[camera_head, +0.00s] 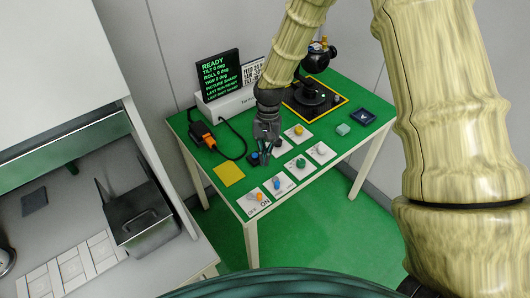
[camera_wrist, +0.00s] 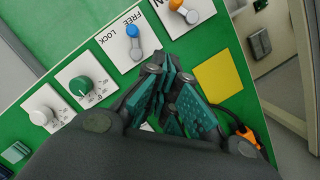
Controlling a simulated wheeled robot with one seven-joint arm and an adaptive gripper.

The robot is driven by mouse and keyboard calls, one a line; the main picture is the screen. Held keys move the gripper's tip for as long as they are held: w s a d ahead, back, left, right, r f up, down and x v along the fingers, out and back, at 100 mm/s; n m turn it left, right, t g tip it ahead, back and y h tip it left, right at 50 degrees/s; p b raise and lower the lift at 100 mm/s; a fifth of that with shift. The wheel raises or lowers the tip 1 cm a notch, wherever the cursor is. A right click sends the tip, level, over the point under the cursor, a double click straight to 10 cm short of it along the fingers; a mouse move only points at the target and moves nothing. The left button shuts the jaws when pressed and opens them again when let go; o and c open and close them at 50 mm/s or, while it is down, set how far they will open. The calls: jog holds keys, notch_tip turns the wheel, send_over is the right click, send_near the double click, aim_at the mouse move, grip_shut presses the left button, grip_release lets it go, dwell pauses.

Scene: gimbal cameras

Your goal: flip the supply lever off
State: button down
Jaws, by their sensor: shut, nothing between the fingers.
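A white plate with an orange lever (camera_head: 257,196) and OFF and ON lettering sits at the near left corner of the green table. The orange lever also shows at the top of the wrist view (camera_wrist: 178,6), partly cut off. To its right is a plate with a blue lever (camera_head: 277,183), marked FREE and LOCK in the wrist view (camera_wrist: 133,38). My gripper (camera_head: 261,156) is shut and empty above the table, behind both levers and apart from them. In the wrist view my gripper (camera_wrist: 165,85) points toward the two lever plates. Which end the orange lever points to is hard to tell.
A green knob (camera_head: 301,162), a white knob (camera_head: 321,149) and a yellow knob (camera_head: 298,130) stand on nearby plates. A yellow square (camera_head: 229,174) lies left of my gripper. An orange device (camera_head: 206,138) with a black cable and a READY display (camera_head: 220,76) stand behind.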

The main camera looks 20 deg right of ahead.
jog(key=p+x, duration=0.2)
jog(key=x, duration=0.5)
jog(key=s, duration=0.1)
jog(key=s+a+p, duration=0.1)
jog(key=s+p, duration=0.1)
jog(key=shift+s+a, duration=0.1)
jog(key=shift+a, duration=0.3)
jog(key=shift+s+f, duration=0.1)
jog(key=shift+s, duration=0.05)
